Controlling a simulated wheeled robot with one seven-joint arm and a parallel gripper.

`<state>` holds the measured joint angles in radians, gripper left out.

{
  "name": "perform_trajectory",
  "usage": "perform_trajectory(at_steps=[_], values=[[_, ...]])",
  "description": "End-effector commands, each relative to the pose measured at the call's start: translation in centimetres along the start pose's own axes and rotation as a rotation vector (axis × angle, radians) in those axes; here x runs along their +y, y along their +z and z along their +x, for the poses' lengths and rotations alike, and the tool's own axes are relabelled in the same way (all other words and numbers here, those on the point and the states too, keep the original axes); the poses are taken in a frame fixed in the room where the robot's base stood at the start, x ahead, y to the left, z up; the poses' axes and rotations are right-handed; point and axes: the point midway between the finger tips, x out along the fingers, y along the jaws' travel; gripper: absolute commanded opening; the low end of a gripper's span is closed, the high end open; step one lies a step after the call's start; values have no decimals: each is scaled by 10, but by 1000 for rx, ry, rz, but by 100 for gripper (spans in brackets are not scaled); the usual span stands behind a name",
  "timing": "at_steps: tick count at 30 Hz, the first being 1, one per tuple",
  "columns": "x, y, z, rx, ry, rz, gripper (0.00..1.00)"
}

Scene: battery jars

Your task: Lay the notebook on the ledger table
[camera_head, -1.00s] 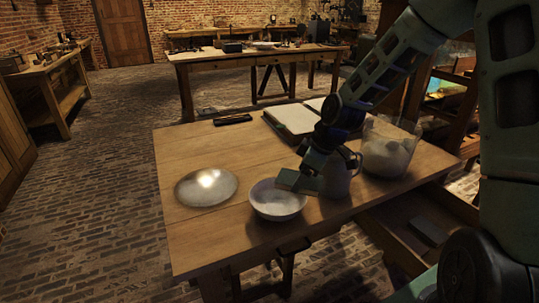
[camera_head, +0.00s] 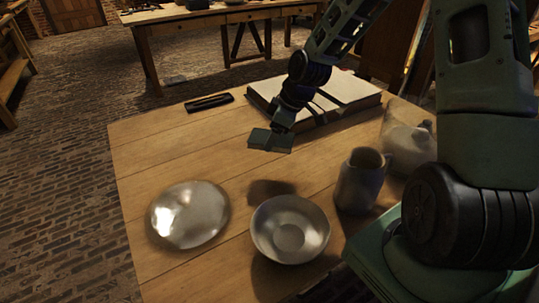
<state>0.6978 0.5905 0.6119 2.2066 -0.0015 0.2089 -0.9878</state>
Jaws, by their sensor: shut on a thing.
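My gripper (camera_head: 279,129) is above the near wooden table, in front of the large open book. It is shut on a small, flat, grey-green piece that looks like the notebook (camera_head: 268,140). The finger edges are hard to separate from it at this size. The piece is apart from the tabletop, with a dark shadow below it. The ledger table (camera_head: 165,150) appears to be this near table, bearing the open ledger (camera_head: 345,88) at its back right.
A shiny plate (camera_head: 188,214), a metal bowl (camera_head: 290,229), a grey jug (camera_head: 361,181) and a glass jar (camera_head: 405,140) stand on the table. A dark narrow tray (camera_head: 209,102) lies at the back. The table's left middle is bare. Another table (camera_head: 200,22) stands beyond.

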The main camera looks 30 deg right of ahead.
Motion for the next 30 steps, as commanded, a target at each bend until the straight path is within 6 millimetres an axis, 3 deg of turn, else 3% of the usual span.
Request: perform_trajectory(at_steps=[3, 17, 29, 30], values=[[-1, 10, 23, -2, -5, 1, 40], [-1, 28, 68, -1, -3, 1, 40], [0, 31, 74, 0, 0, 0, 40], [0, 30, 73, 0, 0, 0, 73]])
